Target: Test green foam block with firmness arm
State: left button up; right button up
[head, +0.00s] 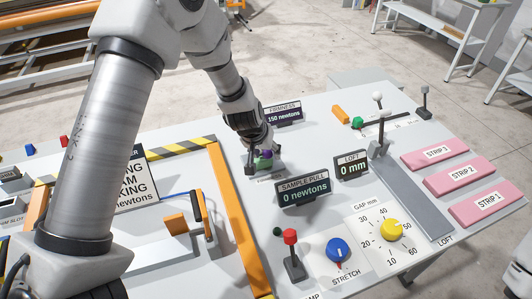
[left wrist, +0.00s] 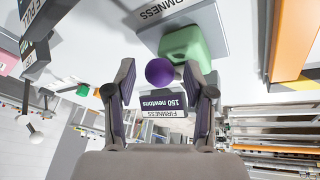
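The firmness arm's purple ball knob (left wrist: 160,72) sits between and just past the fingertips of my left gripper (left wrist: 160,80). The fingers are apart, with gaps beside the knob. A green foam block (left wrist: 190,43) lies just behind the knob on the grey base marked FIRMNESS (left wrist: 205,17). The firmness display (left wrist: 163,103) reads 150 newtons; it also shows in the head view (head: 284,114). In the head view my left gripper (head: 261,166) reaches down at the purple knob (head: 266,154), hiding most of the station. My right gripper is not in view.
The sample pull display (head: 304,190) reads 0 newtons and stands close in front of my left gripper. The loft display (head: 351,165) reads 0 mm. Pink strips (head: 460,180) lie at right.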

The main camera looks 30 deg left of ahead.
pick_arm(q)
jog(key=shift+s+r, duration=0.1)
jog(key=c, duration=0.5)
grip_shut()
